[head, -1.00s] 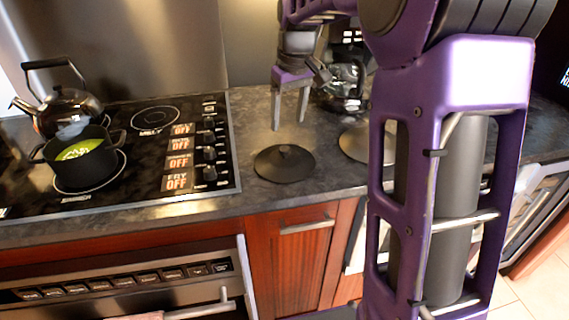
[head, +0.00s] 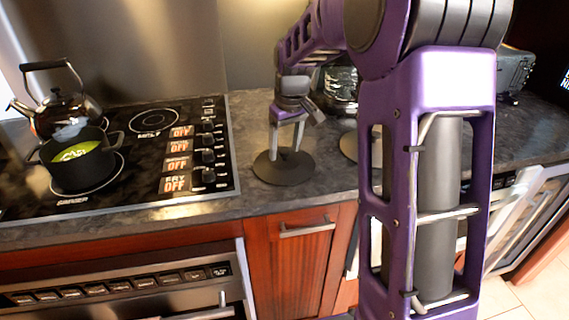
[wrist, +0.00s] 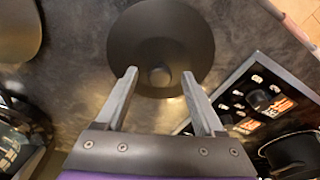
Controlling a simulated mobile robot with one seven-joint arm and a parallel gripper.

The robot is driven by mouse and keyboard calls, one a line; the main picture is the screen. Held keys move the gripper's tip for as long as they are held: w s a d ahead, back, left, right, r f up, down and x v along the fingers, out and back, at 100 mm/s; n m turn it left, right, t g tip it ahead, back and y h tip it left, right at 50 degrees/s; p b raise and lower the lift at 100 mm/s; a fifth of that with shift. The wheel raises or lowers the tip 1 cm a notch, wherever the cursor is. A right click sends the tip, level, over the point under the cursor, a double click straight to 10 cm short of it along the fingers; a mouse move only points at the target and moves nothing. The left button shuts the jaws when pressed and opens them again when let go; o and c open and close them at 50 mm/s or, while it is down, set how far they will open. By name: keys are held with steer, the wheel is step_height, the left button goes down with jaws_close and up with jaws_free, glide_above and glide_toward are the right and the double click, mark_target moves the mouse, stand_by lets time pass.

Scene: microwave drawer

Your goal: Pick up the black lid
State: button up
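The black lid (head: 283,174) lies flat on the dark countertop, right of the cooktop. It also shows in the wrist view (wrist: 160,35) as a dark disc with a round knob (wrist: 159,76) near its middle. My gripper (head: 285,150) is directly over the lid, pointing down. In the wrist view my gripper (wrist: 160,82) is open, with one finger on each side of the knob and a gap to it on both sides. Whether the fingertips touch the lid cannot be told. In the head view the fingers partly hide the lid's knob.
A cooktop (head: 228,178) is left of the lid, with a black pot (head: 73,172) of green contents and a kettle (head: 58,110). A second round lid-like disc (head: 349,146) is to the right, partly hidden by my arm. A glassy object (head: 340,88) stands behind.

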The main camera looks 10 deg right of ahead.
jaws_close()
stand_by(1.2)
